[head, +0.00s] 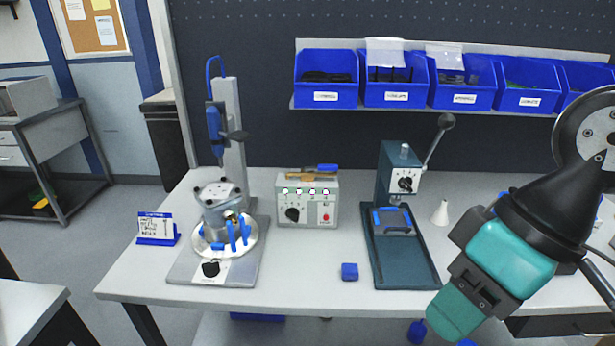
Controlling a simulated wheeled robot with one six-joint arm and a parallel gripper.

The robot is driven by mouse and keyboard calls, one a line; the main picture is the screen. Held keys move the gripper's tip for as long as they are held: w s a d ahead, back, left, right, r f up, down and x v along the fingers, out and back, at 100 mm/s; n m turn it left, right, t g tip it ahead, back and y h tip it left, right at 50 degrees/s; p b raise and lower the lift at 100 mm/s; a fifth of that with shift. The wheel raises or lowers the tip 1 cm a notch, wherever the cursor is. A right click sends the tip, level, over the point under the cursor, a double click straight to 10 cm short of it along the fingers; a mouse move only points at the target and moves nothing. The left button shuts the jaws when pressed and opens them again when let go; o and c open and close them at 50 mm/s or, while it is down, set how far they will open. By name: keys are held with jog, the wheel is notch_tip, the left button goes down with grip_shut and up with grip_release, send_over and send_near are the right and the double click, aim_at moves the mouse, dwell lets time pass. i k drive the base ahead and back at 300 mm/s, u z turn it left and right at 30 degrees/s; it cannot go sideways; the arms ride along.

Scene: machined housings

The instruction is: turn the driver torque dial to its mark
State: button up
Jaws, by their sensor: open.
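A grey control box (308,207) stands upright at the back middle of the bench. Its front carries a black dial (293,214), a red button and a row of small lights. I cannot make out the dial's mark or where its pointer sits. The blue driver (214,130) hangs from a grey column at the left, above a fixture. My arm reaches in from the right, over the bench's right front part, well apart from the control box. My gripper is not clearly in view.
A round housing (222,204) sits in the fixture, which has a black knob (211,268) in front. A dark lever press (405,240) with its own dial (405,182) stands right of the control box. A blue block (349,272) lies before them. Bench is clear in front of the box.

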aim_at(292, 213)
jog(key=u, duration=0.55)
jog(key=k, duration=1.3)
jog(key=u, duration=1.15)
jog(key=i, duration=1.25)
jog(key=z, duration=0.75)
jog(key=i, duration=0.55)
jog(key=z, duration=0.6)
